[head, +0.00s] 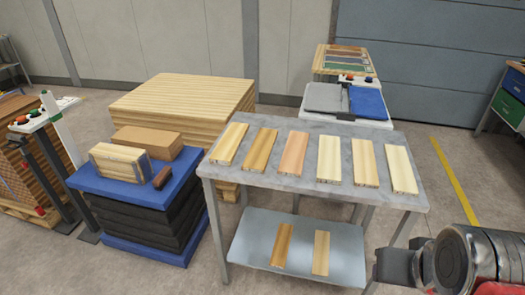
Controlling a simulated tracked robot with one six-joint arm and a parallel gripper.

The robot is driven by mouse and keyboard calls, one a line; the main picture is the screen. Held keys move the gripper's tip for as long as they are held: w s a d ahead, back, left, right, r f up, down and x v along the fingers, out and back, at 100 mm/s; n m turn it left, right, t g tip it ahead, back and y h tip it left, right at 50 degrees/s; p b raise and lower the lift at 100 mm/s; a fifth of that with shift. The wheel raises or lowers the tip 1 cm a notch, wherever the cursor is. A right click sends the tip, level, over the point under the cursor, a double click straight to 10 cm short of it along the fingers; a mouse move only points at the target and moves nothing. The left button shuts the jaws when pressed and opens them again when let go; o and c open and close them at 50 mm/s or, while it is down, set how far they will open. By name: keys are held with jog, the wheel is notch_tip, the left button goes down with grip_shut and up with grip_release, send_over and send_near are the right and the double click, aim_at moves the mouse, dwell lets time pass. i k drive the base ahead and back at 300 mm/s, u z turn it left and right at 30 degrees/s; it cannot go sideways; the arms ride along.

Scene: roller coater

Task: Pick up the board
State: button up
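Several boards lie apart in a row on the grey table (280,181). From left to right they are a pale board (229,144), a golden-brown board (260,147), a pinkish board (294,153), a cream board (329,158), a pale yellow board (364,162) and another cream board (401,169) near the right edge. Part of my arm shows at the lower right, beside the table's right front corner. My gripper's fingers are not visible.
A blue-topped lift (88,184) with wooden blocks and a brown box (147,140) stands left of the table. Behind it is a large timber stack (185,92). A coating machine (323,98) stands behind the table. The floor at right, with a yellow line (452,178), is clear.

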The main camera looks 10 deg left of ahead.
aim_at(258, 156)
jog(key=z, duration=0.6)
jog(key=i, duration=0.95)
jog(key=u, duration=1.75)
